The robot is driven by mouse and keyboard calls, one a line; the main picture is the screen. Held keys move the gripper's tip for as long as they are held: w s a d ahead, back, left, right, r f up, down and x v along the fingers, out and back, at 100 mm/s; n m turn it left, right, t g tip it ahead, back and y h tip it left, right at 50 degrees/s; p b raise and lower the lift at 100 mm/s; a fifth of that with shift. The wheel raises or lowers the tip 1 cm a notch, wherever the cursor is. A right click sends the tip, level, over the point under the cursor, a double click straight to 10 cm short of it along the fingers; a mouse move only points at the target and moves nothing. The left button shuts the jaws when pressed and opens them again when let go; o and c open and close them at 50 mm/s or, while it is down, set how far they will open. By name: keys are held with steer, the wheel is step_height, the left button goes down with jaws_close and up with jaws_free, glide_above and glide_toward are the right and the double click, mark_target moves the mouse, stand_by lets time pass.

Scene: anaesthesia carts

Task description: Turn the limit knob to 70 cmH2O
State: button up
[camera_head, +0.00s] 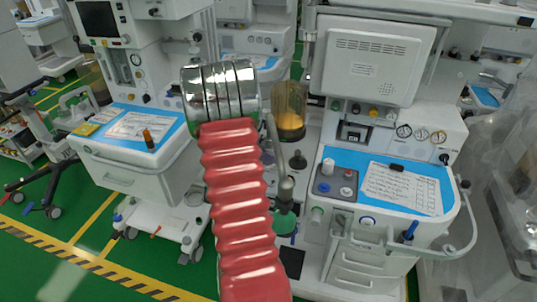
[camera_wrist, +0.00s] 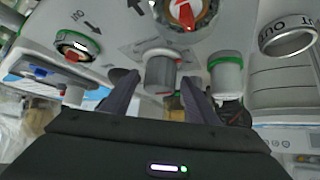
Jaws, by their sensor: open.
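In the wrist view, my gripper (camera_wrist: 158,82) is open, with its two dark fingers pointing toward a pale machine face. A short grey cylindrical knob (camera_wrist: 160,70) stands between the fingertips, one finger on each side. I see no clear contact between fingers and knob. A larger dial with a red pointer (camera_wrist: 183,14) is cut off by the top edge. No scale reading for 70 cmH2O is legible, and I cannot tell for certain which of these is the limit knob. In the head view the gripper's fingers do not show.
Beside the fingers are a green-ringed grey port (camera_wrist: 226,74), a ring marked OUT (camera_wrist: 288,36) and a green-ringed port (camera_wrist: 76,45). In the head view, the right cart (camera_head: 405,235) has a blue-edged top, and another cart (camera_head: 130,170) stands left. Green floor shows at lower left.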

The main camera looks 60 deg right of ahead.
steer(key=shift+d+f, duration=0.1)
steer(key=shift+f, duration=0.05)
steer(key=c, duration=1)
